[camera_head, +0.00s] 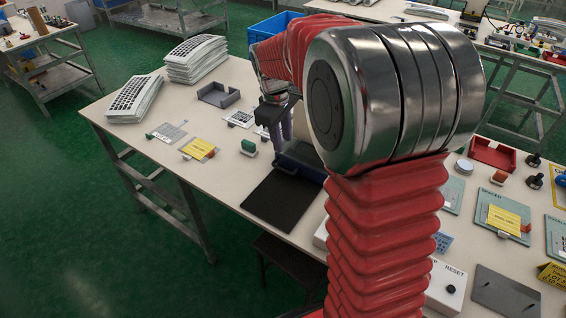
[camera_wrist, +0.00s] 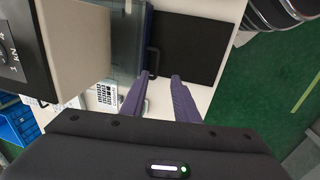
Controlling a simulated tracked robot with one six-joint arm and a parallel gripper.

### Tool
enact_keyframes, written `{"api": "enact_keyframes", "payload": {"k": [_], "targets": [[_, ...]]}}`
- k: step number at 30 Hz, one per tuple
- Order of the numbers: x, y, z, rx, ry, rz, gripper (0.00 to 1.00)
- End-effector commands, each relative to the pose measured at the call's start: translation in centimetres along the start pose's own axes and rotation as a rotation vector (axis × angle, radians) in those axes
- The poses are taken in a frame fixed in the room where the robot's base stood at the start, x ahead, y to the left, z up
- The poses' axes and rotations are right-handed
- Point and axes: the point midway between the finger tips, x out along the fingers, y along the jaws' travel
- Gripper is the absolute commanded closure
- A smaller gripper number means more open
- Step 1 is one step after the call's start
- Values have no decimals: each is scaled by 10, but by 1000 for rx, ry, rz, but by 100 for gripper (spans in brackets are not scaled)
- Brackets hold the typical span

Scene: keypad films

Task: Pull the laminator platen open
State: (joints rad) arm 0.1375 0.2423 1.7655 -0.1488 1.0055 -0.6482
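The laminator is mostly hidden behind my arm in the head view. Its bluish front part (camera_head: 301,160) shows beside a flat black plate (camera_head: 283,199). In the wrist view its pale housing (camera_wrist: 85,40) is at the left, with a blue-grey platen section (camera_wrist: 127,40) next to the black plate (camera_wrist: 186,45). A black bar handle (camera_wrist: 152,60) stands at the platen's edge. My gripper (camera_wrist: 161,76) has its two purple fingers apart. The left fingertip is close to the handle's lower end; contact cannot be told. In the head view my gripper (camera_head: 286,132) is partly hidden by my arm.
Stacks of keypad films (camera_head: 195,58) and a grey tray (camera_head: 219,94) lie at the bench's back left. Cards (camera_head: 199,149) and a green-based stamp (camera_head: 249,147) lie left of the laminator. A red tray (camera_head: 492,153) is at the right. A blue crate (camera_head: 268,27) stands behind.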

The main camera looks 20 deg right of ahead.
Motion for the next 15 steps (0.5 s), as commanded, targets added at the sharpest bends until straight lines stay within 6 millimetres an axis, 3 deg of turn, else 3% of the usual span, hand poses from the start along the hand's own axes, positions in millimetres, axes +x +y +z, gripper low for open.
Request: {"api": "enact_keyframes", "payload": {"k": [4, 15], "targets": [[10, 7, -4, -21, -13, -4, 72], [11, 7, -4, -22, -14, -5, 72]]}}
